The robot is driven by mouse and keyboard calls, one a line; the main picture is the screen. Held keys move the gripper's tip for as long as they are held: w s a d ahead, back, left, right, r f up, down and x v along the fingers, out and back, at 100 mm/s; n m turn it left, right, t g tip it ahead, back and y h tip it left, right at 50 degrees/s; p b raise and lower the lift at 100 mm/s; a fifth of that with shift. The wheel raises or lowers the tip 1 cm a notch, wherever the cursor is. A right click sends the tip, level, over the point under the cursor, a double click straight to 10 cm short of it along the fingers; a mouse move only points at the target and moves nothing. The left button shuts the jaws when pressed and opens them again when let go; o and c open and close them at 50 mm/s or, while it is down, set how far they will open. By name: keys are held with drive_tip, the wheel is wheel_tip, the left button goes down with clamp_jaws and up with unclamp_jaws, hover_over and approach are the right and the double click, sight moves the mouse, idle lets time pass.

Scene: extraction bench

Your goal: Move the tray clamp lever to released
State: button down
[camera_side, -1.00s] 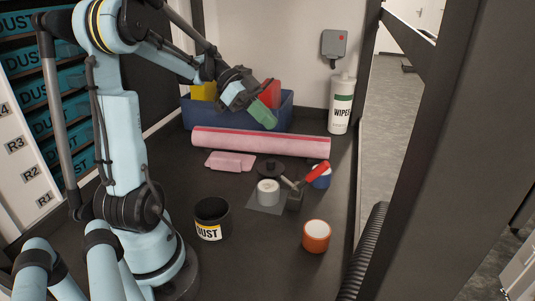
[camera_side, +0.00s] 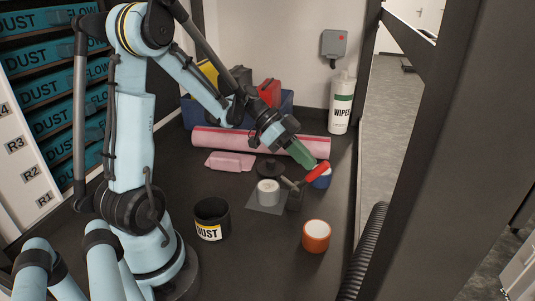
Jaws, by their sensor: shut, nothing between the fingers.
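The tray clamp lever has a red handle (camera_side: 317,172) that slants up to the right from a small dark clamp base (camera_side: 294,200). The clamp stands beside a grey square plate (camera_side: 264,204) with a white cylinder (camera_side: 268,188) on it. My gripper (camera_side: 305,160), with green fingers, is shut and empty. Its fingertips are just above and left of the red handle in the picture; I cannot tell whether they touch it.
A pink roll (camera_side: 220,141) lies behind, with a pink folded cloth (camera_side: 230,161) before it. A black dust cup (camera_side: 211,219) and an orange jar (camera_side: 316,236) stand in front. A wipes bottle (camera_side: 341,105) and a blue bin (camera_side: 188,112) are at the back. A hose (camera_side: 367,250) runs at right.

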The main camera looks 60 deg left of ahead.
sight(323, 168)
idle(0.3)
drive_tip(key=shift+w+d+f+g+y, duration=0.15)
drive_tip(key=shift+w+d+g+y, duration=0.45)
drive_tip(key=shift+g+y, duration=0.1)
drive_tip(key=shift+w+d+f+n+g+y, duration=0.15)
drive_tip(key=shift+w+d+f+g+y, duration=0.15)
drive_tip(key=shift+d+g+y, duration=0.15)
drive_tip(key=shift+w+d+f+n+g+y, duration=0.2)
drive_tip(key=shift+w+g+y, duration=0.15)
drive_tip(key=shift+y, duration=0.2)
drive_tip(key=shift+w+d+f, duration=0.3)
drive_tip(key=shift+d, duration=0.1)
drive_tip(key=w+v, duration=0.1)
drive_tip(key=v, duration=1.3)
drive_tip(key=shift+d+r, duration=0.25)
drive_tip(key=shift+r, duration=0.15)
drive_tip(key=shift+d, duration=0.1)
